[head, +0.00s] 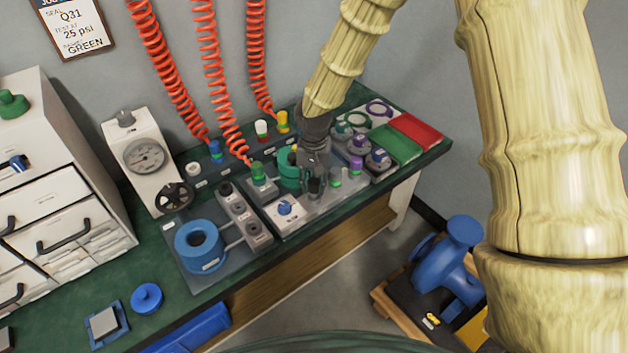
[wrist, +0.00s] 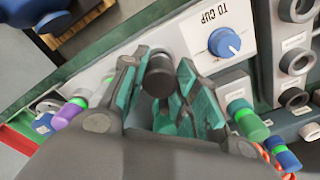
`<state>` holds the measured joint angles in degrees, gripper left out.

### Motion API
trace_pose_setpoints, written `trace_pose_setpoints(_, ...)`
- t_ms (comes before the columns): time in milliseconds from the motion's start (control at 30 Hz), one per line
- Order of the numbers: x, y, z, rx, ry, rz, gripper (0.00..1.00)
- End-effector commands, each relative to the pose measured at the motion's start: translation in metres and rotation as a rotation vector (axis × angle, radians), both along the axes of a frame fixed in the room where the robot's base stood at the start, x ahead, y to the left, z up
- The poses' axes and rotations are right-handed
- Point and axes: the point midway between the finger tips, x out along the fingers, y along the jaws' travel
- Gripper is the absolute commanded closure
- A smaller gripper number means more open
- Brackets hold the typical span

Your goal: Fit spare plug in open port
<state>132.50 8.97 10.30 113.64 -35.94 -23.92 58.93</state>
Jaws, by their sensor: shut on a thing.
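My gripper (head: 314,180) is over the test panel on the green bench. In the wrist view its teal-padded fingers (wrist: 160,95) are closed around a dark grey cylindrical plug (wrist: 159,72). The plug also shows under the fingers in the head view (head: 315,187). Whether its lower end is seated in a port or held above the panel is hidden. A grey block with several dark round ports (head: 238,208) stands left of the gripper; these ports (wrist: 298,62) show at the right of the wrist view.
A blue knob (head: 285,208) sits beside the gripper, with a teal cylinder (head: 289,170) behind it. Green and purple fittings (head: 356,165) stand close on the right. Red coiled hoses (head: 207,60) hang behind. A blue ring (head: 199,246) lies at front left.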

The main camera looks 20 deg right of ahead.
Motion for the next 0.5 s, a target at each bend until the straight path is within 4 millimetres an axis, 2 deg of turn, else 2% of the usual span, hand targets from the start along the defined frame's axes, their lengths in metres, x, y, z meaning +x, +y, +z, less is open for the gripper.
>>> trace_pose_setpoints(500, 0.0003, 0.0001, -0.0078, 0.000, -0.001, -0.001, 0.96)
